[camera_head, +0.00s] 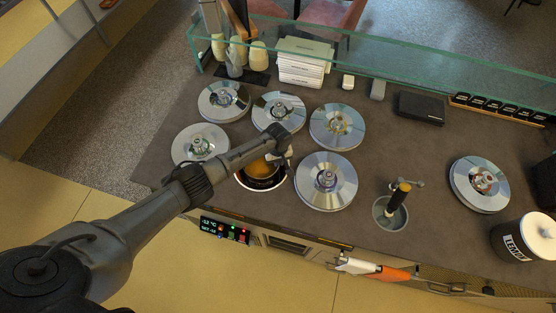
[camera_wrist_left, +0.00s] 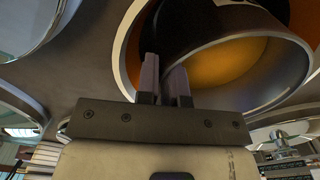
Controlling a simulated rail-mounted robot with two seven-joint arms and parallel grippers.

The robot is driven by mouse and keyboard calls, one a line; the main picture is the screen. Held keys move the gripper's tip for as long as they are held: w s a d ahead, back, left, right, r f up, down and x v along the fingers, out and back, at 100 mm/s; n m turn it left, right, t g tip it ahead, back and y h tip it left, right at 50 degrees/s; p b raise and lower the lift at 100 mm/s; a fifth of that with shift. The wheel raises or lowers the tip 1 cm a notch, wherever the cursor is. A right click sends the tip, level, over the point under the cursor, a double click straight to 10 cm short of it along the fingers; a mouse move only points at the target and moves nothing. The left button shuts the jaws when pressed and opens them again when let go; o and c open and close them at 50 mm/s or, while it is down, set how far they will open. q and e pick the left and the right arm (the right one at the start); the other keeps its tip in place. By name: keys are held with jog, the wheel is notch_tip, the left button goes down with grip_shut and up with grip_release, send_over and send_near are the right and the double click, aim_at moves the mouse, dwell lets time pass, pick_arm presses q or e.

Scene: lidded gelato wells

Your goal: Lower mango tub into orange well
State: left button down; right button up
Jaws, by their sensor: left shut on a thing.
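The mango tub (camera_head: 259,168) is a dark round tub with orange-yellow contents, at the front left of the counter. In the left wrist view its pale metal rim and yellow inside (camera_wrist_left: 225,70) show close up, tilted in the picture. My left gripper (camera_head: 284,158) is shut on the tub's rim; its two fingers also show in the left wrist view (camera_wrist_left: 167,82). The orange well, whose orange inner wall (camera_wrist_left: 132,50) shows in the left wrist view, lies around or just below the tub. How deep the tub sits is hidden. My right gripper is out of view.
Several shiny lids (camera_head: 326,181) lie close around the tub on the dark counter. A dipper well with a black-handled tool (camera_head: 400,195) stands to the right. A lemon tub (camera_head: 525,240) stands at the far right. A glass screen (camera_head: 420,74) runs along the back.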

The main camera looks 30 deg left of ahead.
pick_arm(q)
jog(key=shift+w+f, duration=0.1)
jog(key=shift+f, duration=0.05)
jog(key=shift+f+b, duration=1.25)
jog(key=shift+f, duration=0.35)
jog(key=c, duration=1.6)
grip_release()
jog(key=shift+r, duration=0.1)
jog(key=shift+o, duration=0.5)
jog(key=o, duration=0.4)
jog(key=shift+a, duration=0.1)
jog(key=shift+o, duration=0.4)
